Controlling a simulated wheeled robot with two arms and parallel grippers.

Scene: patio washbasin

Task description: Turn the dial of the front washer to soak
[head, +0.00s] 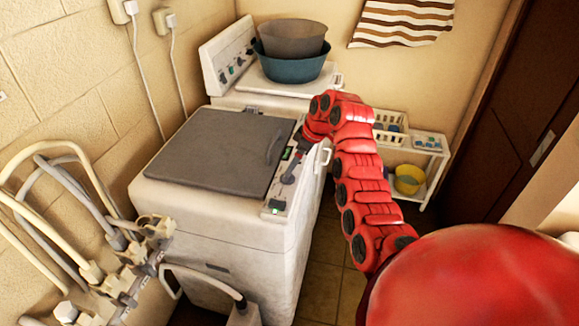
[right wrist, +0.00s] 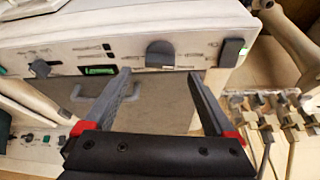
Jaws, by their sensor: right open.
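The front washer (head: 215,225) is white with a grey lid and a control panel along its right edge. In the right wrist view, the panel (right wrist: 110,32) carries a grey dial (right wrist: 160,54), with small printed marks too small to read. My right gripper (head: 289,173) is over this panel. In the right wrist view, my right gripper (right wrist: 160,80) is open and empty, its fingertips on either side of the dial and just short of it. I see no contact with the dial. My left gripper is not in view.
A second grey knob (right wrist: 40,68) and a green display (right wrist: 98,71) sit on the same panel. The rear washer (head: 233,62) holds stacked basins (head: 290,70). Pipes and taps (head: 120,255) stand at the left. A white shelf (head: 428,148) is at the right.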

